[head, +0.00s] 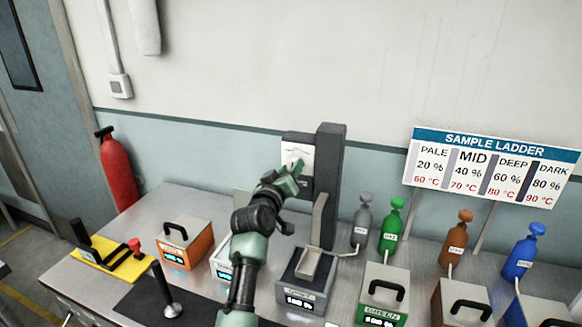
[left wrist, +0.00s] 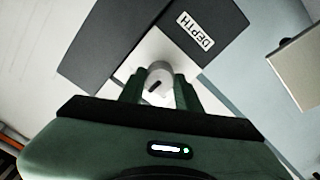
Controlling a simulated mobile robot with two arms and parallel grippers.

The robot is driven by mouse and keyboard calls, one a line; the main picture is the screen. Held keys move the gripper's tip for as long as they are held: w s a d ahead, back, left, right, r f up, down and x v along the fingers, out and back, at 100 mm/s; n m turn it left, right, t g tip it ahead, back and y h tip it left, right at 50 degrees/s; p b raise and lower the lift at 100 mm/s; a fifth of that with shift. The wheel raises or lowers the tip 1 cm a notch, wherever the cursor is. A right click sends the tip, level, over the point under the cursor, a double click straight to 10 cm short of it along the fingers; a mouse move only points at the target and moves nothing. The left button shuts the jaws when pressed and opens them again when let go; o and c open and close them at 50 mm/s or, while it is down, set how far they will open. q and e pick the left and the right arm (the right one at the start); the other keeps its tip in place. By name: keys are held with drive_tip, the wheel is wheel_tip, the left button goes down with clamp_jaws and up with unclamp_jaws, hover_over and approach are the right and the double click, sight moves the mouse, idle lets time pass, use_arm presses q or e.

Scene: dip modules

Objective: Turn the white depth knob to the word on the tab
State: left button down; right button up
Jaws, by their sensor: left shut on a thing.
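The white depth knob (left wrist: 157,73) shows in the left wrist view as a round knob with a dark mark on its face, on a pale plate under a label that reads DEPTH (left wrist: 194,30). My left gripper (left wrist: 158,84) is shut on the knob, one green finger on each side. In the head view my left gripper (head: 291,171) reaches the white plate (head: 299,152) on the dark upright post and covers most of the knob. No word on a tab can be read in either view. My right gripper is not in view.
A sign, SAMPLE LADDER (head: 490,165), lists PALE, MID, DEEP and DARK at the right. Coloured bottles and handled boxes, including a green one (head: 383,290), stand right of the post (head: 328,190). An orange box (head: 184,243) and red extinguisher (head: 118,170) are left.

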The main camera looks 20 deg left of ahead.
use_arm(q)
drive_tip(key=shift+n, duration=0.3)
drive_tip(key=c, duration=1)
unclamp_jaws()
drive_tip(key=s+b, duration=0.2)
drive_tip(key=s, duration=0.6)
drive_tip(key=shift+a, duration=0.15)
drive_tip(key=shift+w, duration=0.1)
